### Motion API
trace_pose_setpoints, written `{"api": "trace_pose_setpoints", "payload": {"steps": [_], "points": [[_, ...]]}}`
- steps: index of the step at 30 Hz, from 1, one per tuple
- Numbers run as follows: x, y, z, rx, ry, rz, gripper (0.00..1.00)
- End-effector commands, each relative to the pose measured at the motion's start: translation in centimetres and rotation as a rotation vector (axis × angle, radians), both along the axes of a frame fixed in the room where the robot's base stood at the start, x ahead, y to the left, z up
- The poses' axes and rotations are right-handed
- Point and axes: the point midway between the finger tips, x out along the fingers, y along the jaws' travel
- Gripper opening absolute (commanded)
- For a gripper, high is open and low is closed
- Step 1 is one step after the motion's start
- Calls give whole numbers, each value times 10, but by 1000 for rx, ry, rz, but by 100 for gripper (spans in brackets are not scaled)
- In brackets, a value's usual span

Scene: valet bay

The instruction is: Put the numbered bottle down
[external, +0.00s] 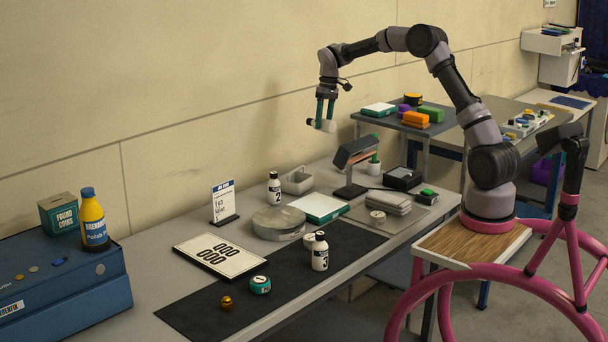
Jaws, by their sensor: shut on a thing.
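My gripper (326,112) is shut on a small white cylinder (327,126), high above the back of the bench. The cylinder lies on its side between the teal fingers; no number can be read on it, so I cannot tell whether it is a numbered bottle. A white bottle with a black cap and dark marking (320,256) stands upright on the dark mat. A similar white bottle (274,190) stands upright near the wall, by the grey tray. Both standing bottles are apart from my gripper.
The dark mat (190,311) has bare room at its front and right. A round grey disc (279,223), a lamp (353,160), a printed card (220,255), a teal tin (260,285) and a green-and-white box (318,208) share the bench. A blue case (65,285) is at left.

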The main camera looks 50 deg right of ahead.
Motion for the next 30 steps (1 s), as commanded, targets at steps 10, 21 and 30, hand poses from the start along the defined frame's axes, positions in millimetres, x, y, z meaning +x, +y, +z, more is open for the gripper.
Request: {"api": "trace_pose_setpoints", "payload": {"steps": [10,21,30], "points": [[-34,4,45,-2,-2,168,0],[-156,17,64,-4,0,718,0],[-278,24,54,-3,1,1224,0]]}}
